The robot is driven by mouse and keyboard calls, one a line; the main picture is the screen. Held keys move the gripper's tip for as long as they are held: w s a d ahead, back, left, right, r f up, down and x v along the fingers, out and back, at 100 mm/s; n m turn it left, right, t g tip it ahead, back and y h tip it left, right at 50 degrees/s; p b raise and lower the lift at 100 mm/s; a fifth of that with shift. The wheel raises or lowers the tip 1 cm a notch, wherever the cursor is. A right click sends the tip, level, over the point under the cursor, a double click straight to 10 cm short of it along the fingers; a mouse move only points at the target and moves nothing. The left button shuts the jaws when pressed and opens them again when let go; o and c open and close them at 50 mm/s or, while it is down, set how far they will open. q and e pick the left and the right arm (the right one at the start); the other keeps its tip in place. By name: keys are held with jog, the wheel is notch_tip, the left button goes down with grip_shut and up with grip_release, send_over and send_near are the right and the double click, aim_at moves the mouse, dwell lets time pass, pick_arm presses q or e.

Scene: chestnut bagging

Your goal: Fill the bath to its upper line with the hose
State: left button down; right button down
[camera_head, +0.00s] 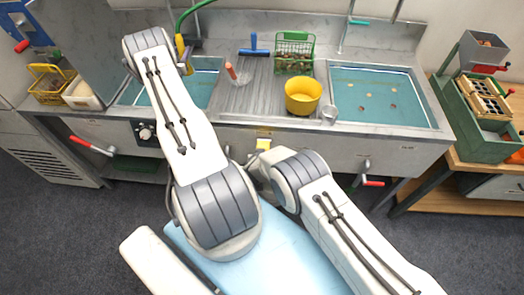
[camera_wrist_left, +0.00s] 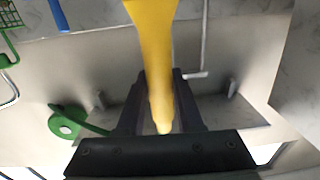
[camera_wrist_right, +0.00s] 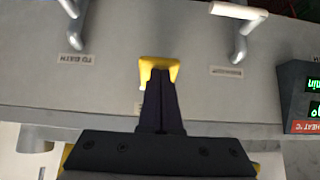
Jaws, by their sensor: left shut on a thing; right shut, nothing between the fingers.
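My left gripper (camera_wrist_left: 160,105) is shut on the yellow hose nozzle (camera_wrist_left: 152,35). In the head view the nozzle (camera_head: 181,50) and green hose (camera_head: 192,10) are at the back, above the left basin (camera_head: 205,82). My left arm covers part of this basin and its bluish water. The right basin (camera_head: 432,84) holds water with several brown chestnuts in it. I cannot read an upper line or see any flow. My right gripper (camera_wrist_right: 160,92) is shut and empty, its tips at a yellow handle (camera_wrist_right: 160,66) on the counter front.
A yellow bucket (camera_head: 302,97), a green basket (camera_head: 294,52) and a blue-handled tool (camera_head: 254,49) stand on the drainboard (camera_head: 243,98) between the basins. Red-handled valves (camera_head: 92,146) jut from the front. A wooden side table (camera_head: 486,198) with a green machine is at right.

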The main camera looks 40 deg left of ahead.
dwell(0.4)
jog(key=v, duration=0.7)
jog(key=shift+s+r, duration=0.15)
dwell(0.9)
